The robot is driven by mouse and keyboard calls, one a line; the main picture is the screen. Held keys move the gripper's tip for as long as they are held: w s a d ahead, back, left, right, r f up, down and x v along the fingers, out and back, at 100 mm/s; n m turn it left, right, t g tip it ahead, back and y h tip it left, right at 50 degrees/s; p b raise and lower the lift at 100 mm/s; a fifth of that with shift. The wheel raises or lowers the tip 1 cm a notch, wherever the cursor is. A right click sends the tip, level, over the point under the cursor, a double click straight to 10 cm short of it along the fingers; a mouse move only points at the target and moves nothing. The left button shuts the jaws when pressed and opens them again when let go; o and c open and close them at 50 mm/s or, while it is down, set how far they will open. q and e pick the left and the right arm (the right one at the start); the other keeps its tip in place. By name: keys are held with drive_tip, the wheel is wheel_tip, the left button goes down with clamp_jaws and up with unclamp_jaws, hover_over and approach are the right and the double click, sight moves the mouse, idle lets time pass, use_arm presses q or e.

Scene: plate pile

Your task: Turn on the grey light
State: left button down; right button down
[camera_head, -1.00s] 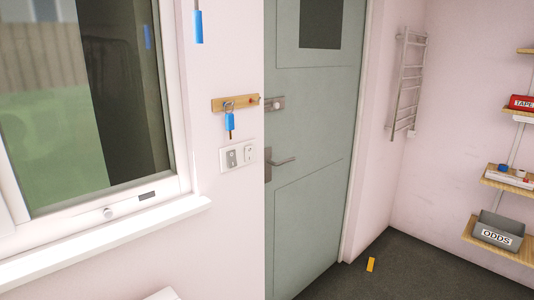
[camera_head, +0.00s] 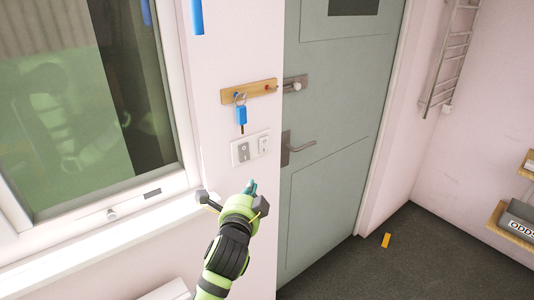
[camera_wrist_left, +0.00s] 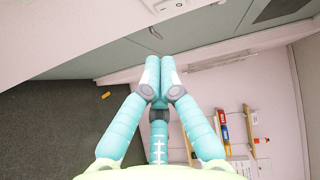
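A white switch plate (camera_head: 235,158) is on the pink wall between the window and the door. Its left switch (camera_head: 243,150) is grey and its right switch (camera_head: 264,144) is white. My left gripper (camera_head: 250,187) is below the plate in the head view, apart from it in the picture. In the left wrist view, the teal fingers (camera_wrist_left: 160,70) come together at their tips with nothing between them. Part of a white switch plate (camera_wrist_left: 283,8) shows at the top edge there. My right gripper is not in view.
A wooden key rack (camera_head: 228,96) with a blue-tagged key (camera_head: 241,115) hangs just above the plate. The grey-green door (camera_head: 330,170) with a lever handle (camera_head: 302,147) is to the right. The window sill (camera_head: 130,222) juts out at the left.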

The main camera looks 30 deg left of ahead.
use_arm(q)
drive_tip(key=shift+s+r, duration=0.2)
drive_tip(key=shift+r, duration=0.05)
drive_tip(key=p, duration=0.3)
approach(244, 153)
drive_tip(key=w+d+f, duration=0.1)
drive_tip(key=w+d, duration=0.2)
drive_tip(key=w, duration=0.2)
drive_tip(key=a, duration=0.1)
drive_tip(key=w+a+p, duration=0.1)
drive_tip(key=w+a+f, duration=0.1)
drive_tip(key=shift+a+f+p, duration=0.1)
drive_tip(key=shift+a+p, duration=0.25)
drive_tip(key=shift+a, duration=0.05)
